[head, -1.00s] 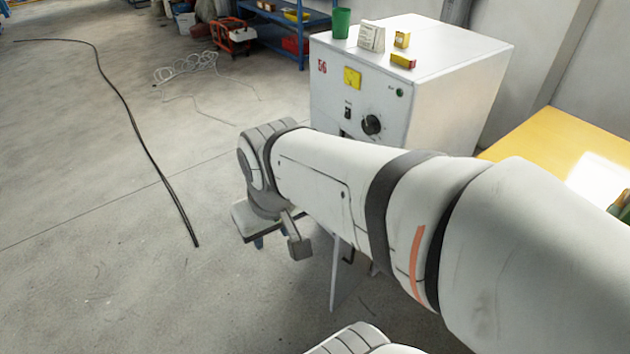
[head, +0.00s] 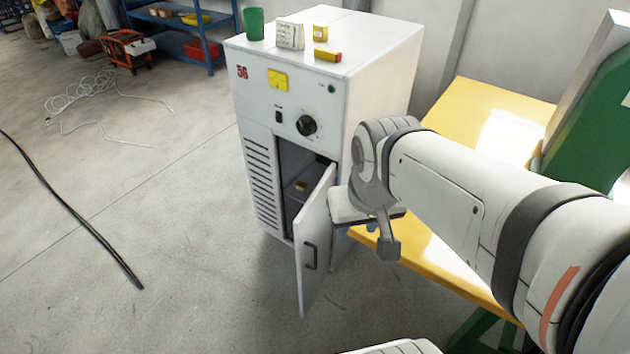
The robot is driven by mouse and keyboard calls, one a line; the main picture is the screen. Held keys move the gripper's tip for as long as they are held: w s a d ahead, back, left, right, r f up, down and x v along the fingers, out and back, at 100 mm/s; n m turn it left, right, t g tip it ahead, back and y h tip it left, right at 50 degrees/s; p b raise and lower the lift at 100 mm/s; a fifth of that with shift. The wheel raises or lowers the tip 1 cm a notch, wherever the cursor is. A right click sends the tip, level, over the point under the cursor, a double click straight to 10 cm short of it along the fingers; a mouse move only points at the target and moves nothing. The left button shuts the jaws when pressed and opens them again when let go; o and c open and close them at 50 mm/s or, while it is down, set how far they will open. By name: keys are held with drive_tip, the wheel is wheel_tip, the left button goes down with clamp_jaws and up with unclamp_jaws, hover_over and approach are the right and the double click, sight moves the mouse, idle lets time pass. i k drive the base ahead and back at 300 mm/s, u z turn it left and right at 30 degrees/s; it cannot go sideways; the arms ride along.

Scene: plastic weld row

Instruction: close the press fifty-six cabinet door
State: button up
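The press fifty-six cabinet (head: 380,95) is a white box marked 56, standing at the upper middle of the head view. Its white door (head: 316,245) stands open, swung out toward me from the right side of the dark opening (head: 292,165). A dark handle (head: 310,257) shows near the door's free edge. Inside the opening is a shelf with a small brown item (head: 301,186). My gripper (head: 372,229) is at the arm's end, right of the door in the picture, and mostly hidden under my wrist.
A black cable (head: 75,215) lies on open floor at the left.

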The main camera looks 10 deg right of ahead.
sight(312, 230)
drive_tip(key=i, duration=0.5)
drive_tip(key=z, duration=1.75)
drive_tip(key=k, duration=0.65)
drive_tip(key=u, duration=1.9)
